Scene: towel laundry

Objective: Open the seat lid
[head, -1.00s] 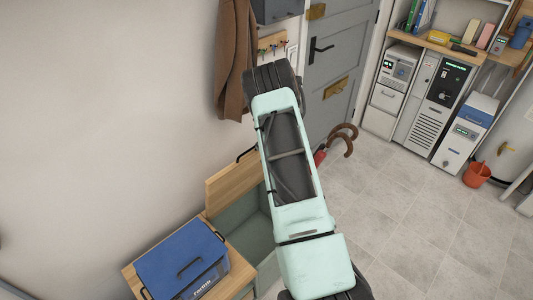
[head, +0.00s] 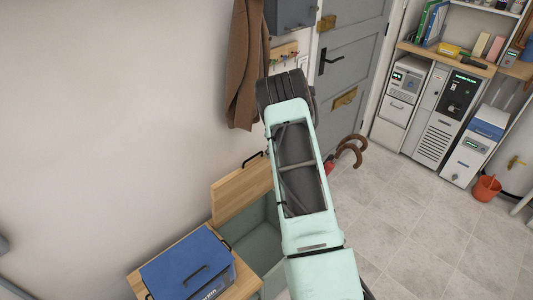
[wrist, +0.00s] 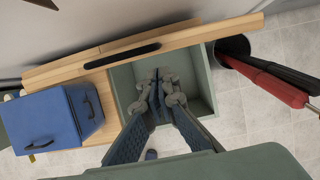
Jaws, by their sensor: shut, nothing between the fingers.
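The wooden seat lid (head: 242,188) stands raised near the wall, with its black handle (head: 252,158) at its upper edge. The lid (wrist: 215,34) and its handle (wrist: 122,56) also show across the top of the wrist view. Under the lid, the grey-green seat box (head: 262,232) is open; its inside (wrist: 198,82) looks empty where visible. My gripper (wrist: 161,82) is shut and empty, seen over the open box and apart from the lid handle. In the head view my arm hides the gripper and part of the box.
A blue lidded box (head: 188,264) sits on the wooden top left of the opening. Umbrellas with brown crook handles (head: 352,148) stand in a dark holder (wrist: 232,46) right of the seat box. A brown coat (head: 247,65) hangs above.

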